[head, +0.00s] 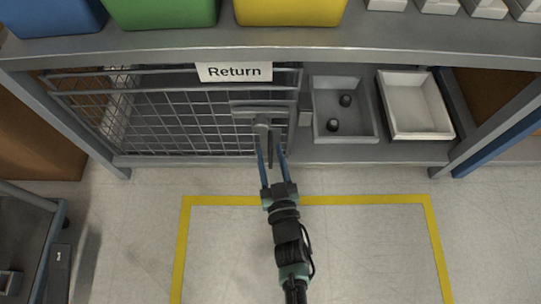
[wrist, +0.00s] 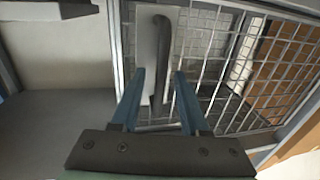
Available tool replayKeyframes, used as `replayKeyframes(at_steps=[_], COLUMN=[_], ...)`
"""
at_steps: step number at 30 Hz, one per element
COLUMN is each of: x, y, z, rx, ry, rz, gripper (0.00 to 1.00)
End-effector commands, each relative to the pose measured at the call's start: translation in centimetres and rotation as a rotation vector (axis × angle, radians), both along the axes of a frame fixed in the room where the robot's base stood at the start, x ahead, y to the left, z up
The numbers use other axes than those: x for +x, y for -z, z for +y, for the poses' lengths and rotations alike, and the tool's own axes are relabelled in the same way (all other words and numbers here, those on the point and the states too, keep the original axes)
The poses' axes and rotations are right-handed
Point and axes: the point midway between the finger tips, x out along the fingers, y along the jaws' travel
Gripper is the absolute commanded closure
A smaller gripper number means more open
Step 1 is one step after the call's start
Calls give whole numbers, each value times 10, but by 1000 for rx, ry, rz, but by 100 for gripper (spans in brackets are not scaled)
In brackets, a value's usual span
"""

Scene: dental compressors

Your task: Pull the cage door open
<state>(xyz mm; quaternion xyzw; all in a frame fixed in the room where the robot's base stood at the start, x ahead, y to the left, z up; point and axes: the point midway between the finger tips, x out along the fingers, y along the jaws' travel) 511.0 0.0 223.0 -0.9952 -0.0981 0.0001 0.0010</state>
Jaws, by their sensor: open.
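The cage door (head: 190,122) is a grey wire-mesh panel under the shelf at the left. In the wrist view its mesh (wrist: 215,45) fills the right side. Near its right edge is a plate with a dark bar handle (head: 270,145), which stands upright in the wrist view (wrist: 161,60). My gripper (head: 268,150) is open at the handle. In the wrist view its two blue fingers (wrist: 161,78) lie on either side of the handle's lower part, with gaps showing. Whether a finger touches it, I cannot tell. The door's right edge appears to be beside the frame.
A "Return" sign (head: 234,72) hangs above the door. Right of it are a grey tray (head: 372,125) with two dark knobs and a white empty tray (head: 415,105). Coloured bins stand on the shelf (head: 180,48). A cart (head: 30,235) is at lower left. The yellow-marked floor (head: 370,250) is clear.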

Motion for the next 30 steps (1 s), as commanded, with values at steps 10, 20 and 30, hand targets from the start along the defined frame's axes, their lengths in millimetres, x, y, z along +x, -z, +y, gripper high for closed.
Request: replayKeyframes(at_steps=[10,20,30], x=[0,-1,-1], y=[0,0,0], z=[0,0,0], rx=[0,0,0], ry=[0,0,0], rz=[0,0,0], gripper=[100,100,100])
